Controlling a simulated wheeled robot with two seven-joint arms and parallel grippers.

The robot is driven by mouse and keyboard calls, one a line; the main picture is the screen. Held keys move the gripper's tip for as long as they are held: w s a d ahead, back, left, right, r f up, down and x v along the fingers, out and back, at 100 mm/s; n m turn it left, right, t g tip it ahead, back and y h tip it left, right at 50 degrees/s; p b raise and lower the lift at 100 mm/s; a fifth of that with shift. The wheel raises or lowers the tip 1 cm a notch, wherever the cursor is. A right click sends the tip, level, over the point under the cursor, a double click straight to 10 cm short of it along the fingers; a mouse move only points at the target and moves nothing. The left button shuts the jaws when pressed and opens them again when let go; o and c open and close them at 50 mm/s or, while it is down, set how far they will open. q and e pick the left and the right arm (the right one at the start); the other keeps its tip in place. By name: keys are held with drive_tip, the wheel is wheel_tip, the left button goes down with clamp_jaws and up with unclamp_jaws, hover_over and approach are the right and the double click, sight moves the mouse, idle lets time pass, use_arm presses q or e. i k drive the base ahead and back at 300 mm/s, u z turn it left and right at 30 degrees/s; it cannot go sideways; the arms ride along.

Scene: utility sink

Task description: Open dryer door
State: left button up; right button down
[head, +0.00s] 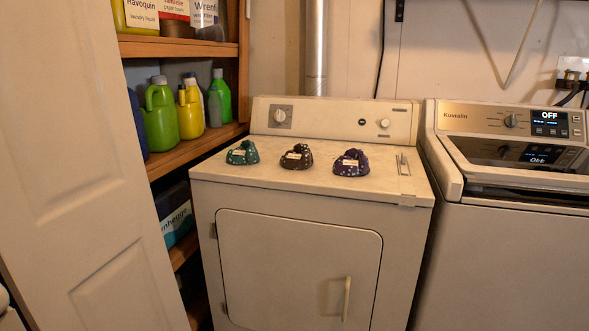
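The dryer (400,221) is a white front-loading machine in the middle of the head view. Its door (290,262) is a rounded panel on the front face and is shut. A pale vertical handle (347,298) sits near the door's right edge. A hinge shows at the door's upper left. The bottom of the door is cut off by the frame's lower edge. Neither my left gripper nor my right gripper can be made out in view.
A washer (510,240) stands close on the right. A white panel door (85,150) and wooden shelves (205,143) with bottles are on the left.

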sight(281, 274)
drive_tip(key=u, duration=3.45)
drive_tip(key=k, duration=1.7)
drive_tip(key=z, duration=1.65)
drive_tip(key=i, duration=0.45)
drive_tip(key=z, duration=0.1)
